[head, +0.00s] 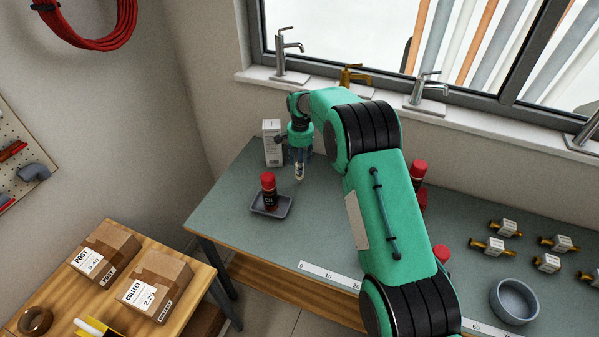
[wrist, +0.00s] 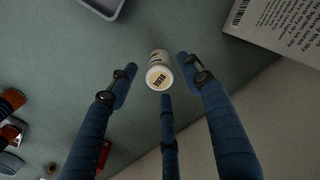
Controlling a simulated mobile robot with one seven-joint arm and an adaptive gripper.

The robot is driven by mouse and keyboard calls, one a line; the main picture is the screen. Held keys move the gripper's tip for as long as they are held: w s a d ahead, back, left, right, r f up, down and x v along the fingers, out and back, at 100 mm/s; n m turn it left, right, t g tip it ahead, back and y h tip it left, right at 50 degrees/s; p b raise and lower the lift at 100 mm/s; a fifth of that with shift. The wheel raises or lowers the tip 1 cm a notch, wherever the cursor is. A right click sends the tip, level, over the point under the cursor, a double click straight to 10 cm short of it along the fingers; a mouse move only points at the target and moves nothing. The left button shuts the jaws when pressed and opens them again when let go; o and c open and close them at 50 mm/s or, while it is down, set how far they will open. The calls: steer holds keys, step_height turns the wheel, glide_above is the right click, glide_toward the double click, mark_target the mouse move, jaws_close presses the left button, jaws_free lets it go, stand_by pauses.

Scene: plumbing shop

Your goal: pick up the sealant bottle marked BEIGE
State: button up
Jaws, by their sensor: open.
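A small pale sealant bottle (head: 299,173) stands on the green-grey bench below my gripper (head: 299,155) in the head view. In the wrist view the bottle (wrist: 158,72) shows a cream cap with short dark lettering, which looks like BEIGE but is small and turned. My gripper (wrist: 160,82) is open, with its blue fingers spread around the bottle in this view and gaps between them and it. Nothing is held. The bottle's lower part is partly hidden by its cap in the wrist view.
A white box (head: 271,143) stands close behind the bottle to the left. A grey tray (head: 284,206) with a red-capped dark bottle (head: 268,186) is nearer left. Red-capped items (head: 419,172) are right of my arm. Brass fittings and a grey bowl (head: 514,301) lie far right.

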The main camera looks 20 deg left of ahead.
steer(key=shift+f, duration=0.1)
steer(key=shift+s+a+f, duration=0.1)
steer(key=shift+f, duration=2.4)
jaws_close()
steer(key=shift+r, duration=0.1)
steer(key=shift+r, duration=1.55)
steer(key=shift+s+r, duration=0.15)
steer(key=shift+s, duration=0.05)
steer(key=s+d+r, duration=0.1)
steer(key=s+d, duration=0.8)
steer(key=s, duration=0.4)
steer(key=shift+r, duration=0.2)
